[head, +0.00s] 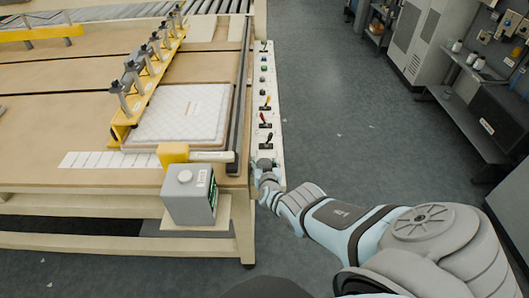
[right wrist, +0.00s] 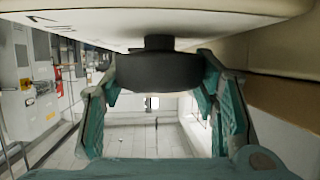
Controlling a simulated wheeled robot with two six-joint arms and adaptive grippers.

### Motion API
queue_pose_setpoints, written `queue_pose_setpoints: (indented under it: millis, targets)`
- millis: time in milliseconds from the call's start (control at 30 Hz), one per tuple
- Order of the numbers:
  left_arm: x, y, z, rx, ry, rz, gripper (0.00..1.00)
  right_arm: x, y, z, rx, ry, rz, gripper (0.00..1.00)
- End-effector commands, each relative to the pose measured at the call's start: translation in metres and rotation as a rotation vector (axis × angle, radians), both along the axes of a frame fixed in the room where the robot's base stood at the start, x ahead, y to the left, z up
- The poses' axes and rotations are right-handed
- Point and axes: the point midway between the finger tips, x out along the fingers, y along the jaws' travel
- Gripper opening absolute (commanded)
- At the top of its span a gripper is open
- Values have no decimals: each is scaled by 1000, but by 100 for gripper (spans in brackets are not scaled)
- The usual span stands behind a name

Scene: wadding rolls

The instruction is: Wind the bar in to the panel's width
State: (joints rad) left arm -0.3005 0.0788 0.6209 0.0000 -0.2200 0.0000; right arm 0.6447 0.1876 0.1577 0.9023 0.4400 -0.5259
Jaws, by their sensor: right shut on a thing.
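A white quilted panel (head: 180,113) lies on the wooden table (head: 60,95). A yellow bar (head: 147,72) with several grey-topped posts stands along the panel's left side, at a slant. A dark rail (head: 240,95) runs along the panel's right side. My right gripper (head: 265,168) is at the near end of the white control strip (head: 265,90). In the right wrist view, its teal fingers are shut on a dark round knob (right wrist: 158,70) under a pale surface. The knob is mostly hidden by the gripper in the head view. My left gripper is not in view.
A grey box (head: 188,195) with a yellow block (head: 173,153) stands at the table's front corner. A marked white scale (head: 105,160) lies left of the box. Floor on the right is open, up to shelves (head: 470,95).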

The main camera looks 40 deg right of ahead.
Motion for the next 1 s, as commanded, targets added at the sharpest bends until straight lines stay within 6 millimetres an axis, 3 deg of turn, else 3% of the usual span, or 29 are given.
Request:
queue_pose_setpoints:
  millis: [333,800,833,933,1000]
  targets:
    - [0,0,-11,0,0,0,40,0,0,-2,-3,3,-123,26]
    - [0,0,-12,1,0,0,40,-3,0,-5,1,13,-137,26]
    - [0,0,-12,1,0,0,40,-3,0,-5,1,13,-137,59]
    - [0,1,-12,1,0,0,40,-3,0,-4,1,12,-137,74]
    - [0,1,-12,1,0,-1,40,-3,0,-4,1,11,-137,74]
